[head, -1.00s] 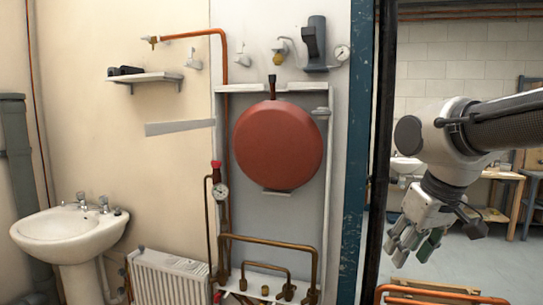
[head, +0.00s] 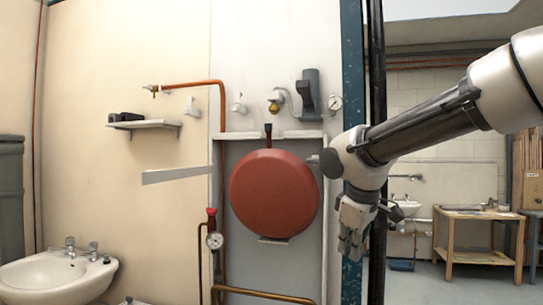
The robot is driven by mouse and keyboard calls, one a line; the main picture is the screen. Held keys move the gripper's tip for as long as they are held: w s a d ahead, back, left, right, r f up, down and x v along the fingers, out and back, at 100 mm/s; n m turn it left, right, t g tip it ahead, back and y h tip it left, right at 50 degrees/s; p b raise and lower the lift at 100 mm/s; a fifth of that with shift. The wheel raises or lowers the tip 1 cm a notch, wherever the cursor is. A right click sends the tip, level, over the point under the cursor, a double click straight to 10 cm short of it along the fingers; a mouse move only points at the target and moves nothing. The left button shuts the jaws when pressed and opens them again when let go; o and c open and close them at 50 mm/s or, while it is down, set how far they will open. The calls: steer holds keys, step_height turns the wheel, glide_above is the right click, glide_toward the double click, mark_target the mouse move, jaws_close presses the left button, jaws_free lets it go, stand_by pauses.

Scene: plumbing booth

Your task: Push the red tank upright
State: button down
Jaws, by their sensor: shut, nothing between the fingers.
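The red tank (head: 273,194) is a round, flat-faced vessel mounted on a grey back panel (head: 292,254) in the head view. Its dark top fitting points up and a small ledge shows under its bottom edge. The tank looks slightly tilted, its top leaning a little left. My gripper (head: 350,250) hangs with its fingers down to the right of the tank, in front of the panel's right side and the blue post. It is shut and empty, and a gap shows between it and the tank in the picture.
A blue post (head: 352,75) and a dark upright stand behind my arm. A pressure gauge (head: 214,241) and copper pipes are left of and below the tank. A grey slanted strip (head: 176,175), a shelf (head: 145,124) and a sink (head: 58,274) are further left.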

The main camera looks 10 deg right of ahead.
steer(key=w+a+r+n+t, duration=0.2)
steer(key=w+a+r+n, duration=0.1)
steer(key=w+r+n, duration=0.4)
steer(key=w+a+r+n+t, duration=0.25)
steer(key=w+r+n, duration=0.25)
steer(key=w, duration=0.3)
steer(key=n+t, duration=0.4)
steer(key=n, duration=1.3)
glide_toward(270, 153)
steer(key=x, duration=0.5)
steer(key=shift+w+d+f, duration=0.1)
steer(key=shift+w+f, duration=0.15)
steer(key=shift+f, duration=0.1)
steer(key=shift+w, duration=0.45)
steer(key=shift+r, duration=0.1)
